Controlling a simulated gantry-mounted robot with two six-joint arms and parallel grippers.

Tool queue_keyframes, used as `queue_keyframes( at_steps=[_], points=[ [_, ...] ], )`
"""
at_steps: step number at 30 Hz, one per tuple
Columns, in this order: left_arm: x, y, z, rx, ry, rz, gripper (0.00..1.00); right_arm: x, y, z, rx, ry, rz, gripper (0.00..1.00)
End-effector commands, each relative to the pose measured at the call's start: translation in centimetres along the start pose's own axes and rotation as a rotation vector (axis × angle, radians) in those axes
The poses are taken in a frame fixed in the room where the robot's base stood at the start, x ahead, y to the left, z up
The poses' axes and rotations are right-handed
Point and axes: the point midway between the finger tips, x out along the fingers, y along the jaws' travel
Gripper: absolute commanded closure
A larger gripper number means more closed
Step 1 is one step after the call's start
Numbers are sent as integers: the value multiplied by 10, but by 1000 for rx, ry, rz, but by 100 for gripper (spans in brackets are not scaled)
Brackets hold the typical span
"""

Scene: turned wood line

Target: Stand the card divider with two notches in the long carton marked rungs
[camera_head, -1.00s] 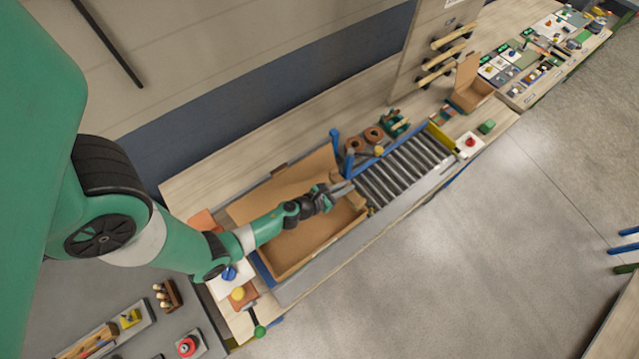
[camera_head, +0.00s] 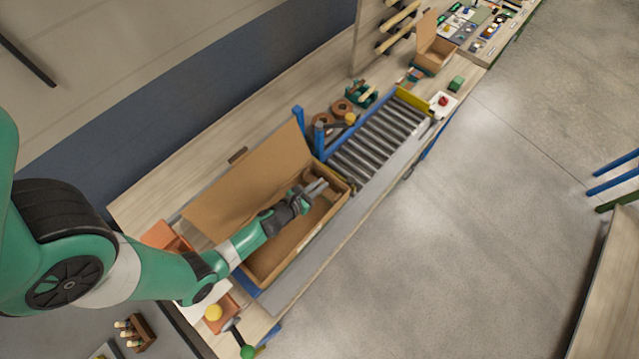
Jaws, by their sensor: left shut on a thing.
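The long carton (camera_head: 248,182) stands open at the near end of the roller conveyor, its tall back flap raised. No marking on it is readable from here. My left gripper (camera_head: 318,187) reaches over the carton toward its conveyor end. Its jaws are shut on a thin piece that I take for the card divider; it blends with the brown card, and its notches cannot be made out. I cannot tell whether the piece touches the carton floor. My right gripper is not in view.
The roller conveyor (camera_head: 380,140) runs to the upper right, with blue posts (camera_head: 318,140) beside the carton's far end. A smaller open carton (camera_head: 435,52) stands farther along. An orange bin (camera_head: 165,238) and a green-knobbed lever (camera_head: 246,350) lie near the carton's near end.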

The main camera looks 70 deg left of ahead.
Motion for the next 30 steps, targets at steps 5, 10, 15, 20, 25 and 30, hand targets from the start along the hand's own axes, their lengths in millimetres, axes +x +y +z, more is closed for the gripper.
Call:
queue_keyframes(
  at_steps=[5, 10, 15, 20, 25, 30],
  points=[
    [2, 0, -4, -1, 0, 0, 100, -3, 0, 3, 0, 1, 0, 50],
    [14, 0, -33, 0, 0, 0, 100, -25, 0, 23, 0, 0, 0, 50],
    [15, 0, -36, 1, -1, 0, 100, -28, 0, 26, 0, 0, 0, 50],
    [15, 0, -36, 1, 0, 0, 100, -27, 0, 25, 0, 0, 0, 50],
    [16, 0, -38, -1, 0, 0, 81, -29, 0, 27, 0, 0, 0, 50],
    [16, 0, -38, 0, 0, 0, 59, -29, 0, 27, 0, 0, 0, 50]
  ],
)
